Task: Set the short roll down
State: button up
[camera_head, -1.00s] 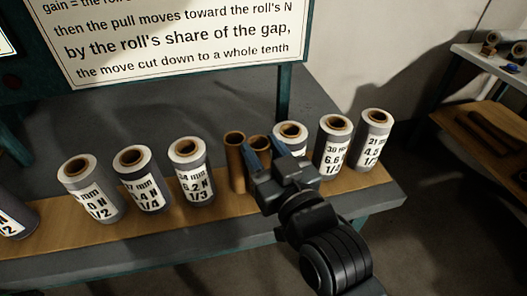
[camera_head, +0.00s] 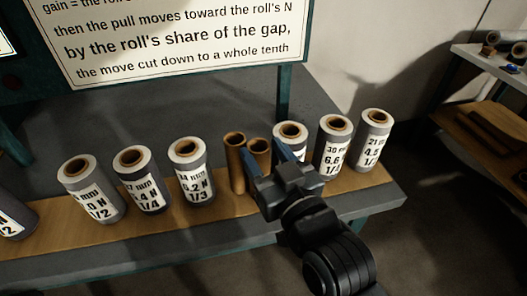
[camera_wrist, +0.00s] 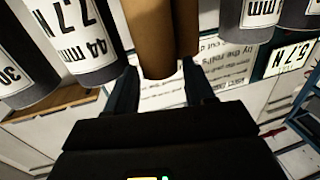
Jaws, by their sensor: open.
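Two brown cardboard rolls stand upright side by side on the bench's wooden strip. The left one (camera_head: 235,163) shows most of its side. The right one (camera_head: 259,150) has its lower part hidden by my gripper (camera_head: 265,157); I cannot tell for certain which is shorter. My gripper is open, with one finger on either side of the right brown roll. In the wrist view that roll (camera_wrist: 149,38) sits just ahead of and between the spread fingertips (camera_wrist: 160,74), with the other brown roll (camera_wrist: 187,28) beside it.
White-wrapped grey rolls with printed labels stand in the row, several to the left (camera_head: 190,172) and several to the right (camera_head: 333,147). A large sign (camera_head: 175,40) is behind the bench. A side table with shelves (camera_head: 490,55) is at the far right.

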jog(key=b+v, duration=0.1)
jog(key=v, duration=1)
jog(key=shift+s+d, duration=0.1)
jog(key=s+d+f+m+h, duration=0.2)
jog(key=s+d+f+h, duration=0.15)
jog(key=s+d, duration=0.45)
jog(key=s+d+f+m+h, duration=0.2)
jog(key=s+d+f+h, duration=0.15)
jog(key=s+d, duration=0.45)
jog(key=s+d+r+m+g+h, duration=0.1)
jog(key=s, duration=0.9)
jog(key=shift+s, duration=0.3)
jog(key=shift+d+r, duration=0.15)
